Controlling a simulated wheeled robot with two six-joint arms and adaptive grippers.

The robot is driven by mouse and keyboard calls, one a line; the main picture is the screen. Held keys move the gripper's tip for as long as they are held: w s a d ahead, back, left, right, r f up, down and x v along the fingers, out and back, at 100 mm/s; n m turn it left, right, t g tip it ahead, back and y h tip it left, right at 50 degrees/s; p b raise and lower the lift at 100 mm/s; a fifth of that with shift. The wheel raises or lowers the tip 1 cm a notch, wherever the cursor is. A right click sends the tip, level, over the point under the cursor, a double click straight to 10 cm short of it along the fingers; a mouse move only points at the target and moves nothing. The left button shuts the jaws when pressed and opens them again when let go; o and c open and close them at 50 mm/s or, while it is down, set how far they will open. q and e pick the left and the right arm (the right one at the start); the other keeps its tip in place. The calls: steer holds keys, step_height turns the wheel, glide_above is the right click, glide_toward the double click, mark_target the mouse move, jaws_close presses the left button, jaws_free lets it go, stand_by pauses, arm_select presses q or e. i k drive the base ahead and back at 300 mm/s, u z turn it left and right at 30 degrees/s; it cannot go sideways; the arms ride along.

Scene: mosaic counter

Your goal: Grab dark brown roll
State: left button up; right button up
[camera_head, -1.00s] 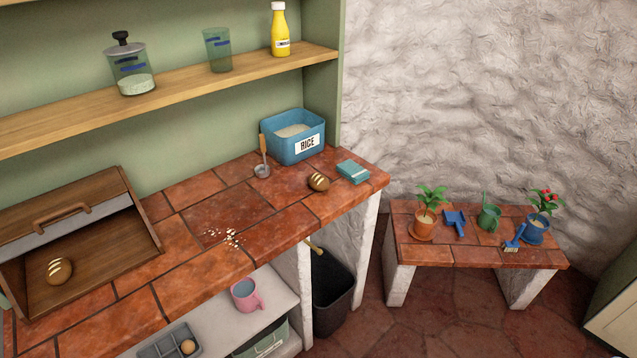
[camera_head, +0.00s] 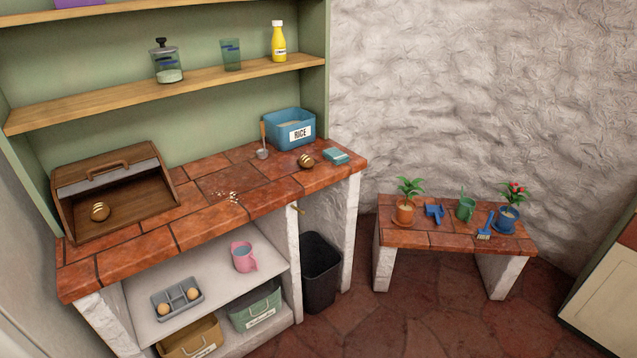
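A dark brown roll (camera_head: 306,161) with pale score marks lies on the tiled counter (camera_head: 187,228), near its right end, between the rice bin and a small teal box. A lighter golden-brown roll (camera_head: 100,211) sits inside the open wooden bread box (camera_head: 150,196) at the counter's left end. Neither of my grippers shows in the head view.
A blue rice bin (camera_head: 303,136), a scoop (camera_head: 262,149) and a teal box (camera_head: 337,156) stand around the dark roll. White crumbs or flour lie mid-counter. A black bin (camera_head: 321,278) stands below. A low bench (camera_head: 455,240) with potted plants is at the right.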

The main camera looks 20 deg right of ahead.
mark_target(305, 161)
steer(key=z, duration=1.8)
steer(key=i, duration=0.8)
steer(key=z, duration=0.5)
steer(key=i, duration=1.05)
steer(key=u, duration=0.4)
steer(key=i, duration=0.8)
steer(key=u, duration=0.75)
